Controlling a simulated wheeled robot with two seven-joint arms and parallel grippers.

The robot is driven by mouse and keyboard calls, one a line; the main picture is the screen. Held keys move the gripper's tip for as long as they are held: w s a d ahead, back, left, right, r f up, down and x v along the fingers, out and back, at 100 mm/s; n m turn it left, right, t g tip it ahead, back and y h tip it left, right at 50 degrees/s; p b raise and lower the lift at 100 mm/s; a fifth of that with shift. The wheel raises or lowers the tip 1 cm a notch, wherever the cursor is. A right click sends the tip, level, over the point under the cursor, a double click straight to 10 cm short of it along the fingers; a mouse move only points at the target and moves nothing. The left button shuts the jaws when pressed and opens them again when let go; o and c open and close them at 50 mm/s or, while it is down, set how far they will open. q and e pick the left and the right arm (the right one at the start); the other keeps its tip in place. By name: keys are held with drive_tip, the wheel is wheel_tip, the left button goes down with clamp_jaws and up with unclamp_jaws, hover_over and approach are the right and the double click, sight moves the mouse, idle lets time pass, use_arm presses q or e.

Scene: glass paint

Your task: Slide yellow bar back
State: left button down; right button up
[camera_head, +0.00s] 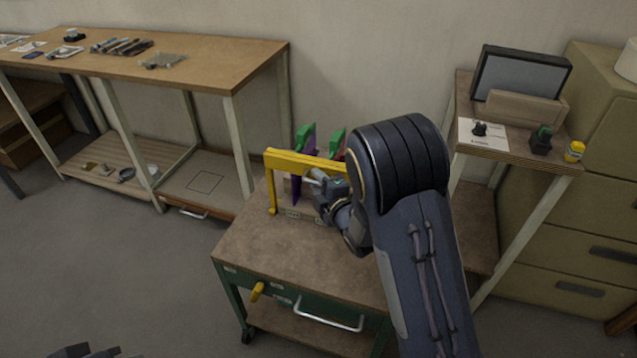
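The yellow bar (300,162) stands as a raised frame on the green cart's wooden top (255,240), with one leg down at its left end. Its right end is hidden behind my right arm. My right gripper (316,178) is in front of the bar, close to its middle. I cannot tell whether it touches the bar or whether its fingers are open or shut. A dark part of my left gripper (85,350) just shows at the bottom left edge, far from the cart.
Purple pieces with green tops (304,137) stand upright at the bar. A long workbench (230,70) with tools is on the left. A shelf with a monitor (520,75) is on the right. The floor at left is clear.

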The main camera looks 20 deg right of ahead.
clamp_jaws()
drive_tip(key=shift+s+a+f, duration=0.1)
drive_tip(key=shift+s+a, duration=0.05)
drive_tip(key=shift+s, duration=0.05)
drive_tip(key=s+a+b, duration=0.1)
drive_tip(key=s, duration=0.1)
drive_tip(key=s+a+b, duration=0.1)
drive_tip(key=s+a, duration=0.1)
drive_tip(key=s, duration=0.1)
drive_tip(key=shift+a+b, duration=0.2)
drive_tip(key=shift+b, duration=0.1)
unclamp_jaws()
